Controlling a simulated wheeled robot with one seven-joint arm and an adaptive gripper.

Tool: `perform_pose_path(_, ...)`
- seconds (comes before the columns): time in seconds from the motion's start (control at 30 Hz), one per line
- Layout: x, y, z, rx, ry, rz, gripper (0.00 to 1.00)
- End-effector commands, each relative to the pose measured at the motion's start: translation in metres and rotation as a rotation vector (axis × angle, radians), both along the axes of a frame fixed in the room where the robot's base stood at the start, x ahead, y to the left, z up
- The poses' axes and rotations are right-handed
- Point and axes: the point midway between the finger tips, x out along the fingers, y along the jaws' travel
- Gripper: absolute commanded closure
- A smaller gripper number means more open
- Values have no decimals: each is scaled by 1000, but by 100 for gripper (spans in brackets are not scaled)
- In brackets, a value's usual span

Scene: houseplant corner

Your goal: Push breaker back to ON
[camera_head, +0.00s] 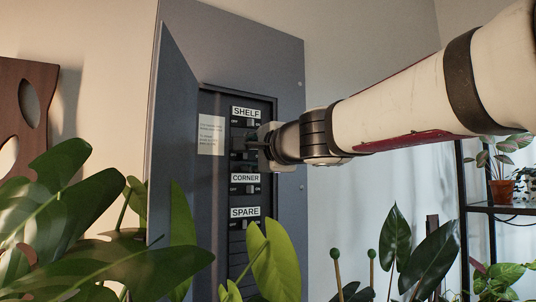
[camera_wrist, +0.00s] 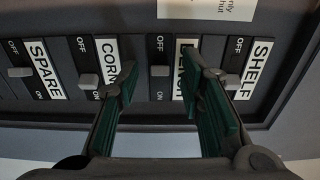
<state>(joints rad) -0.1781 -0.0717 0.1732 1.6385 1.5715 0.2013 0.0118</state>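The breaker panel (camera_head: 263,215) stands open on the wall, with labelled rows SHELF (camera_head: 246,112), CORNER (camera_head: 245,178) and SPARE (camera_head: 245,212). My gripper (camera_head: 262,146) is at the row between SHELF and CORNER and hides most of it. In the wrist view my gripper (camera_wrist: 159,66) is open, with green-padded fingers on either side of that row's grey toggle (camera_wrist: 160,71). Its label, partly covered, appears to read BENCH. This toggle sits higher, nearer OFF, than the CORNER toggle (camera_wrist: 88,80) and SHELF toggle (camera_wrist: 232,82). Contact cannot be told.
The panel door (camera_head: 172,130) hangs open at left. A paper note (camera_head: 211,135) is inside the panel. Large leaves (camera_head: 275,260) crowd the foreground below. A shelf with a potted plant (camera_head: 502,190) stands at right.

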Motion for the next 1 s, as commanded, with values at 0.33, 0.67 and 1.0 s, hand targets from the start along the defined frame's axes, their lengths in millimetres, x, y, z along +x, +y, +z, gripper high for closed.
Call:
perform_pose_path(0.33, 1, 1, 0, 0, 0, 0, 81)
perform_pose_path(0.67, 2, 0, -1, 0, 0, 7, 100)
perform_pose_path(1.0, 7, -6, -1, 3, -3, 176, 100)
